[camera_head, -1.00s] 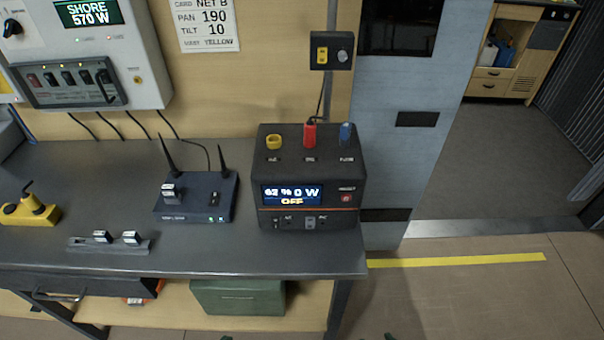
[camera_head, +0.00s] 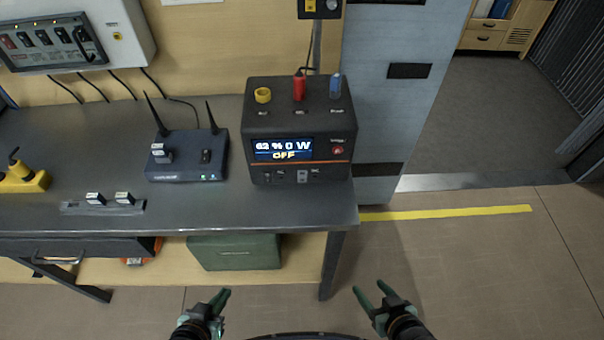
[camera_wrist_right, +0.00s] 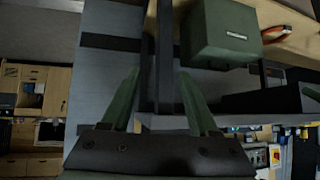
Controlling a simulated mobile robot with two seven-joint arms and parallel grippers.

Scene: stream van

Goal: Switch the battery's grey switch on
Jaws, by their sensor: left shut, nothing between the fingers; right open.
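The battery (camera_head: 262,133) is a dark box on the right end of the grey bench. Its display (camera_head: 284,149) reads 62 %, 0 W and OFF. A small grey switch (camera_head: 302,176) sits low on its front face, below the orange line. A red button (camera_head: 338,150) is right of the display. My left gripper (camera_head: 222,296) is shut and empty, low in front of the bench. My right gripper (camera_head: 370,292) is open and empty, to the right of the bench leg. In the right wrist view its two green fingers (camera_wrist_right: 158,100) stand apart with nothing between them.
Yellow, red and blue plugs stand on the battery's top. A router (camera_head: 187,165) with two antennas is to its left. A grey strip (camera_head: 104,207) and a yellow device (camera_head: 22,182) lie further left. A green box (camera_head: 235,252) is under the bench (camera_head: 230,214). Floor at right is clear.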

